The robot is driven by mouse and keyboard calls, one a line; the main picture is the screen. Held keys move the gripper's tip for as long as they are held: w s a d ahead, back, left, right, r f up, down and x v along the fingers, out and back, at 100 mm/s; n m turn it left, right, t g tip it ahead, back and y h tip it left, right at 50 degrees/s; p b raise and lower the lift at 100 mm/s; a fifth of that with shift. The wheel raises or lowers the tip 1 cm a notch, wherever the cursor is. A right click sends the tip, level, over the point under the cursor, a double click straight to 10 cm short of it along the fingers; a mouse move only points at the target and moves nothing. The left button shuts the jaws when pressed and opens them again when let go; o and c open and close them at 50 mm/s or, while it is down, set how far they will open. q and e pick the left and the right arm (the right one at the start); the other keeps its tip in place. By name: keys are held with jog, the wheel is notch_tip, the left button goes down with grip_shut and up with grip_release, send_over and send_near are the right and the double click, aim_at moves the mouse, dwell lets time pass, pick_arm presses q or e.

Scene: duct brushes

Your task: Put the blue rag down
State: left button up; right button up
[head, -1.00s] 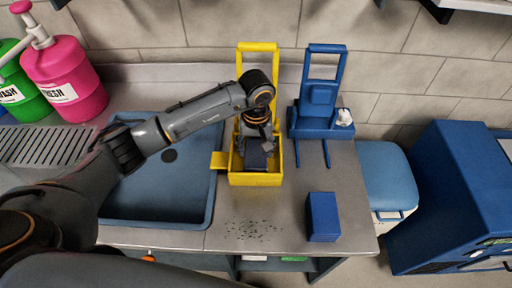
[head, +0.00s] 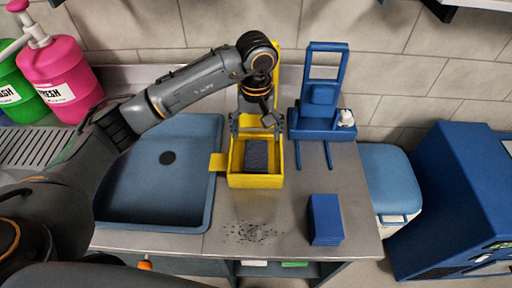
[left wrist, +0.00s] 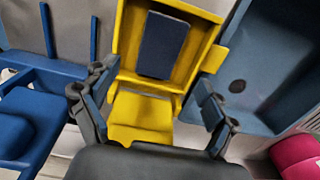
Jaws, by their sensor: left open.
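A dark blue rag (head: 256,155) lies flat inside the yellow tray (head: 255,181). In the left wrist view the rag (left wrist: 163,45) shows as a dark rectangle within the yellow tray walls (left wrist: 125,30). My left gripper (head: 257,129) is open and empty above the back part of the tray, apart from the rag. A brighter blue folded stack (head: 325,219) sits on the counter to the right. My right gripper is not in view.
A blue stand (head: 321,122) with two prongs and a small white item is right of the tray. A blue sink (head: 150,205) is at the left. Dark specks (head: 249,231) lie on the counter in front. Pink (head: 62,80) and green jugs stand at the back left.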

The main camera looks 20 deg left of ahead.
pick_arm(q)
jog(key=shift+r+b, duration=0.45)
jog(key=shift+r, duration=1.8)
jog(key=shift+f, duration=0.1)
